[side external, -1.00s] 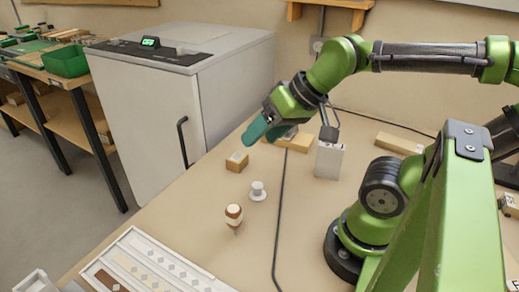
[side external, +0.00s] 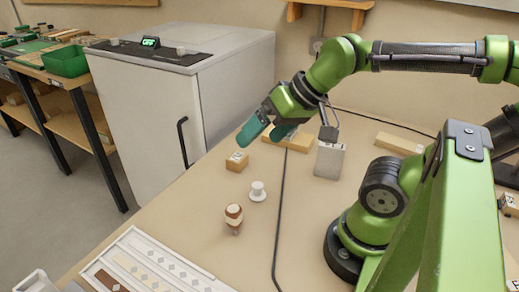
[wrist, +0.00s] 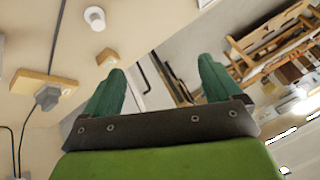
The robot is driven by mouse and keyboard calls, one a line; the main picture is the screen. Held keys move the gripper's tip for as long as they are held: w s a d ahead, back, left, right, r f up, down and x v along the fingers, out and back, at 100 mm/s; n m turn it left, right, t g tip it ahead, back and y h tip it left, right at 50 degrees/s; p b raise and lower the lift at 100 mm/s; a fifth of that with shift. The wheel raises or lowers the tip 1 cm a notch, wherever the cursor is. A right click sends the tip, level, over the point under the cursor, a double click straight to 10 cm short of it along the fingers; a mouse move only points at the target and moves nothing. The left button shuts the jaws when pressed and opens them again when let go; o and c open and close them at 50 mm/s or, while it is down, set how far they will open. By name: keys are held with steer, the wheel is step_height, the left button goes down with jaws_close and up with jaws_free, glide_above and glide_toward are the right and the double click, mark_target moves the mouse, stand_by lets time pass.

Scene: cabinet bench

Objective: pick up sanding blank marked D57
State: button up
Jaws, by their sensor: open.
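Several pale wooden blocks with small white labels lie on the bench, and I cannot read any label, so I cannot tell which is D57. A small block (side external: 237,161) lies just left of and below my gripper (side external: 268,132). A longer block (side external: 298,143) lies behind and to the right of the fingers, partly hidden by them. Another long block (side external: 400,144) lies farther right. My gripper has teal fingers spread apart with nothing between them, above the bench. In the wrist view, the small block (wrist: 107,57) and the longer block (wrist: 45,79) lie left of the open fingers (wrist: 160,85).
A white cabinet (side external: 150,110) with a dark handle stands left of the gripper. A white knob-like piece (side external: 258,190), a brown-and-white turned piece (side external: 233,217) and a grey box (side external: 329,160) stand on the bench. A white tray (side external: 150,250) lies in front. A cable crosses the bench.

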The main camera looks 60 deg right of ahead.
steer(key=w+d+f+g+h, duration=0.1)
steer(key=w+d+f+g, duration=0.3)
steer(key=w+d, duration=0.55)
steer(key=n+g+h, duration=0.1)
steer(key=n+g, duration=0.2)
steer(key=n, duration=0.2)
glide_above(237, 156)
step_height(237, 156, down, 4)
steer(key=f, duration=1)
steer(key=shift+s+a+f, duration=0.1)
steer(key=shift+s+f, duration=0.1)
steer(key=shift+f, duration=0.15)
steer(key=shift+w+f, duration=0.2)
steer(key=shift+f, duration=2.4)
steer(key=c, duration=1.1)
